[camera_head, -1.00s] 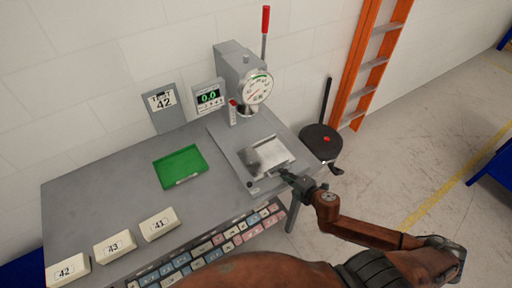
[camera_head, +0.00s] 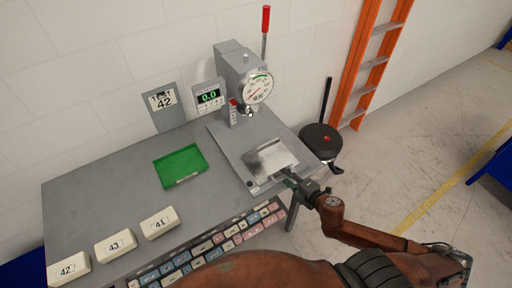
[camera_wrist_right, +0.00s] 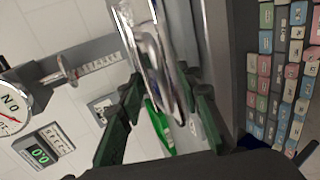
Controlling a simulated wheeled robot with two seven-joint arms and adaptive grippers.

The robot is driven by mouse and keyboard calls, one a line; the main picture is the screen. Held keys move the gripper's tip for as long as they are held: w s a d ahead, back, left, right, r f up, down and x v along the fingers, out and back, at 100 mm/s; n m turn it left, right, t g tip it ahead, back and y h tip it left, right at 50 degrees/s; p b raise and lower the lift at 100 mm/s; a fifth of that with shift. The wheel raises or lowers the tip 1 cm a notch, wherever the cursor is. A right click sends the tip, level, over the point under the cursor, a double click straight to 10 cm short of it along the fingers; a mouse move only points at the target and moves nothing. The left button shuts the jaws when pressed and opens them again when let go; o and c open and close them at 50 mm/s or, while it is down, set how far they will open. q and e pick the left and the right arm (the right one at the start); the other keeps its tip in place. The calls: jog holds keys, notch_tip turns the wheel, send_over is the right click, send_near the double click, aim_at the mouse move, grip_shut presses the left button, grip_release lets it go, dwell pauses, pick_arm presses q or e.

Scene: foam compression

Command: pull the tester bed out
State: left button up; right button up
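The tester bed (camera_head: 271,158) is a bright metal plate on the grey base of the tester, in front of the column. My right gripper (camera_head: 288,177) is at the bed's front edge in the head view. In the right wrist view, the dark green fingers of my right gripper (camera_wrist_right: 163,88) stand on both sides of a shiny metal handle (camera_wrist_right: 152,60) and appear closed on it. The contact is partly hidden in the head view. The bed looks empty. My left gripper is not in view.
The tester (camera_head: 242,75) has a dial and a red-tipped lever. A green tray (camera_head: 181,166) and blocks marked 42 (camera_head: 68,268), 43 (camera_head: 115,246) and 41 (camera_head: 160,223) are on the table. A keypad (camera_head: 215,245) lines the front edge. A black stool (camera_head: 321,141) stands to the right.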

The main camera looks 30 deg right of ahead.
jog(key=p+v, duration=0.1)
jog(key=v, duration=0.2)
jog(key=p+v, duration=0.2)
jog(key=v, duration=0.1)
jog(key=shift+w+r, duration=0.2)
jog(key=shift+r, duration=0.05)
jog(key=shift+f, duration=0.1)
dwell(0.4)
